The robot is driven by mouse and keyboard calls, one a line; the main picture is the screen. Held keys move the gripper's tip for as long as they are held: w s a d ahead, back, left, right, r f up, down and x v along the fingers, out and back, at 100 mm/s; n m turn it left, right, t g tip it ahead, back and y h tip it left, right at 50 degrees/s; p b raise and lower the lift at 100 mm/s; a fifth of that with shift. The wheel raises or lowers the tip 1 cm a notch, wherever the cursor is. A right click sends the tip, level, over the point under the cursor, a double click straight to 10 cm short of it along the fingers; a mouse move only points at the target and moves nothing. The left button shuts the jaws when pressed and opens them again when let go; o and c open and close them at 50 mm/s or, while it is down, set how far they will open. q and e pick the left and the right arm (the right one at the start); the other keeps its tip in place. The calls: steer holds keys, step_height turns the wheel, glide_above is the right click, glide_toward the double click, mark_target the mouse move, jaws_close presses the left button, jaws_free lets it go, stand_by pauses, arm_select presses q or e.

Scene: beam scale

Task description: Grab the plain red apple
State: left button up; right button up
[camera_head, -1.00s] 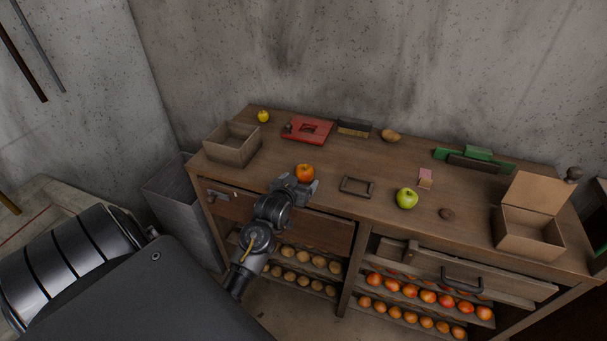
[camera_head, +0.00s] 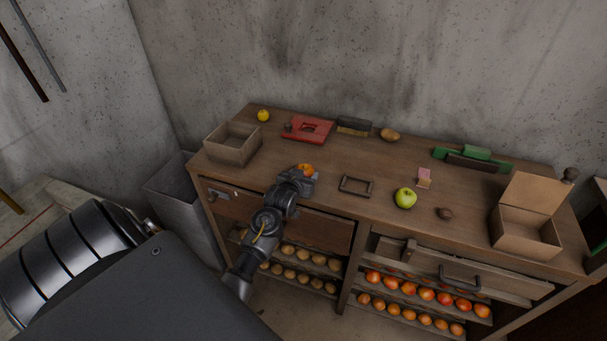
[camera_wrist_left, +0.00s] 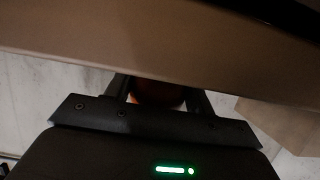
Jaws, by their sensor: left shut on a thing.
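A red-orange apple (camera_head: 306,169) is at the front left part of the wooden table, partly hidden by my left gripper. My left gripper (camera_head: 303,175) reaches in from the front edge and is shut on the apple. In the left wrist view the apple (camera_wrist_left: 156,94) is a dim reddish shape between the two fingers (camera_wrist_left: 160,100). I cannot tell whether it touches the tabletop. My right gripper is not in view.
An open box (camera_head: 232,146) stands left of my gripper and a cardboard box (camera_head: 527,225) at the right. A small dark frame (camera_head: 356,186), a green apple (camera_head: 405,198) and a red scale-like item (camera_head: 308,129) lie nearby. Shelves below hold several fruits.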

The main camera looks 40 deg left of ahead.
arm_select(q)
steer(key=shift+c, duration=0.6)
steer(key=shift+r, duration=0.1)
